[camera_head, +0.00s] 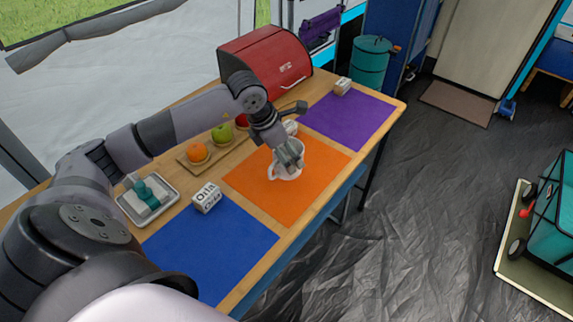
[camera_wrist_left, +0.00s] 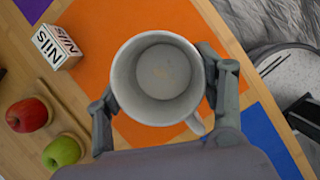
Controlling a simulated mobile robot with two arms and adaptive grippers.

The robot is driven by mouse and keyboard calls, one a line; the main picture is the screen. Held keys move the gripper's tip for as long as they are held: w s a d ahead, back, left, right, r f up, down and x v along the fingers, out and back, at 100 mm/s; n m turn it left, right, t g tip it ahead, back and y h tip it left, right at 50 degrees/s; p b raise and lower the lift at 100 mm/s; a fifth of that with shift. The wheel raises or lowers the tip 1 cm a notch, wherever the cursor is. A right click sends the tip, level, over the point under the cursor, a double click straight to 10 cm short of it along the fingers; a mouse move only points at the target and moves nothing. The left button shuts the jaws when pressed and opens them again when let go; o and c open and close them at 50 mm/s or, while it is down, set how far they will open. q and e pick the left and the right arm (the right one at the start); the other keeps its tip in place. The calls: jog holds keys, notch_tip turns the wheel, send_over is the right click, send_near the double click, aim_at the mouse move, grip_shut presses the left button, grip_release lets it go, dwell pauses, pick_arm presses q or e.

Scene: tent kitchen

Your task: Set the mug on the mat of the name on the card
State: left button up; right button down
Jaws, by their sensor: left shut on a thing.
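A white mug (camera_head: 287,168) is over the orange mat (camera_head: 253,190); I cannot tell whether its base touches the mat. My left gripper (camera_head: 291,162) is shut on the mug from above. In the left wrist view the mug (camera_wrist_left: 158,78) is upright and empty between the fingers, its handle at lower right. The blue mat (camera_head: 212,248) lies nearer, with a block reading "Olli" (camera_head: 207,197) beside it. The purple mat (camera_head: 347,118) lies farther off. A lettered block (camera_wrist_left: 56,47), perhaps "Nils", stands beside the orange mat. I cannot make out a separate name card.
A red bread box (camera_head: 262,62) stands at the table's back. A wooden board (camera_head: 187,158) carries an orange, a green apple (camera_head: 222,133) and a red apple (camera_wrist_left: 27,115). A metal tray (camera_head: 172,199) is at left. Another block (camera_head: 343,86) stands by the purple mat. The blue and purple mats are clear.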

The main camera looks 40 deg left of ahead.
pick_arm(q)
notch_tip(320, 180, down, 5)
dwell(0.4)
jog(key=shift+f, duration=0.2)
jog(key=o, duration=1.3)
jog(key=shift+r, duration=0.1)
jog(key=shift+r, duration=0.2)
jog(key=v, duration=1.2)
jog(key=shift+s+a+f, duration=0.1)
